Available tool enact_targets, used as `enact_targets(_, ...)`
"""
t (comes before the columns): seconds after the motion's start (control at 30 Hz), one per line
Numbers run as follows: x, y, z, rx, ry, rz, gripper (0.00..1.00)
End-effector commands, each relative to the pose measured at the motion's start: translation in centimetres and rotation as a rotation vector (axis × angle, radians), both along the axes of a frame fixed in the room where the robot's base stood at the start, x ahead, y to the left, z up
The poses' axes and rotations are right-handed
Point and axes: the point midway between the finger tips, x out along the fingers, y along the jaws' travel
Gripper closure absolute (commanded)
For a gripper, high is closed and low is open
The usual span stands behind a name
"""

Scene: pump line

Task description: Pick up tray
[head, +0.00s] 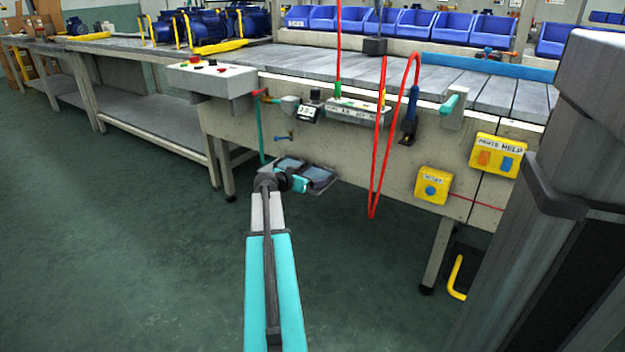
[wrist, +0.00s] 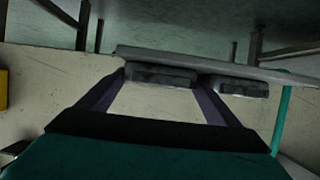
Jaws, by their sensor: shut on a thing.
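The tray (head: 322,189) is a flat grey plate at the front panel of the conveyor line, below the bench top. Dark blue-grey blocks lie in it. My teal gripper (head: 300,182) is at the tray and shut on it; the wrist partly hides its near left side. In the wrist view, which looks upside down, the tray (wrist: 215,67) crosses the picture as a grey strip, with two dark blocks against it. The dark fingers of my gripper (wrist: 165,75) reach to its edge. The exact finger contact is too dark to see.
A red hose (head: 372,190) hangs in a loop right of the tray. A green pipe (head: 261,135) runs down at its left. Yellow button boxes (head: 432,186) are on the panel further right. The floor (head: 160,260) in front is clear.

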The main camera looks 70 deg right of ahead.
Motion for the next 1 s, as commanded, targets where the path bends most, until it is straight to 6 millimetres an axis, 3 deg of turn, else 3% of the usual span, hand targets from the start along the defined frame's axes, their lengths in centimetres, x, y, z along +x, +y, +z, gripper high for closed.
enact_targets(0.27, 0.0, 0.0, 0.8, -0.001, 0.0, 0.0, 0.47)
enact_targets(0.6, 0.0, 0.0, 3.9, -0.001, 0.0, 0.0, 0.47)
enact_targets(1.0, -1.4, 4.4, 4.1, 0.0, 0.001, 0.001, 0.47)
